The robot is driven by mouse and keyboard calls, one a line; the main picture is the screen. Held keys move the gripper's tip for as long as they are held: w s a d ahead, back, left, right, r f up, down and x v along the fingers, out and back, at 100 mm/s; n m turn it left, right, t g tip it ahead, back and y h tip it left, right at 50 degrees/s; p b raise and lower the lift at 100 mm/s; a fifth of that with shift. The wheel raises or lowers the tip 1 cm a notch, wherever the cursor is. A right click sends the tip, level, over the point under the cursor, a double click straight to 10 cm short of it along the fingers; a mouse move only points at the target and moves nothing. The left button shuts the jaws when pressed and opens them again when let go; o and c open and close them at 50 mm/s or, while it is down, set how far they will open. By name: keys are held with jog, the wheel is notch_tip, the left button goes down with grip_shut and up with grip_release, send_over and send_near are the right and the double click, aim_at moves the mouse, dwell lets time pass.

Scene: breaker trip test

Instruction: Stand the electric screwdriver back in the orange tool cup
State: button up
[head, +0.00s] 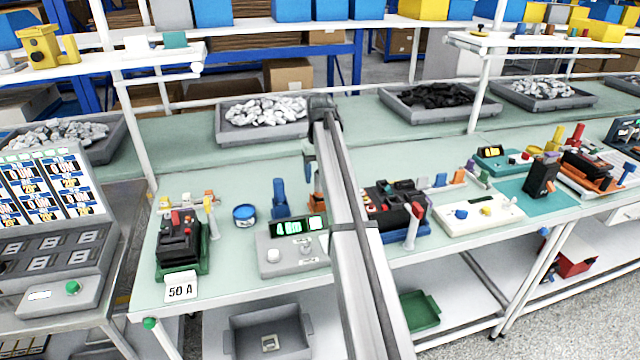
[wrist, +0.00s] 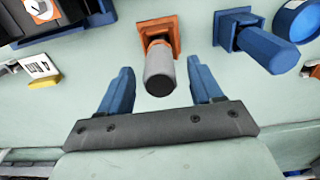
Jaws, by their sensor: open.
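The orange tool cup (wrist: 157,27) shows in the wrist view with a grey cylindrical handle (wrist: 160,78), which looks like the electric screwdriver, standing up out of it. In the head view only part of the orange cup (head: 317,201) shows beside my arm; the grey handle is hidden there. My gripper (wrist: 160,66) is open, its blue fingers on either side of the grey handle with a gap to each. In the head view my gripper (head: 309,168) is above the bench near the cup, one finger visible.
A blue holder with a blue cylinder (wrist: 265,45) stands right of the cup in the wrist view. A blue round tin (head: 244,215) and a grey tester (head: 290,256) with a lit display are close by. A breaker on a blue base (head: 397,212) stands right of my arm.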

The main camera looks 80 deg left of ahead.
notch_tip(320, 180, up, 9)
jog(key=shift+r, duration=0.1)
dwell(0.3)
dwell(0.4)
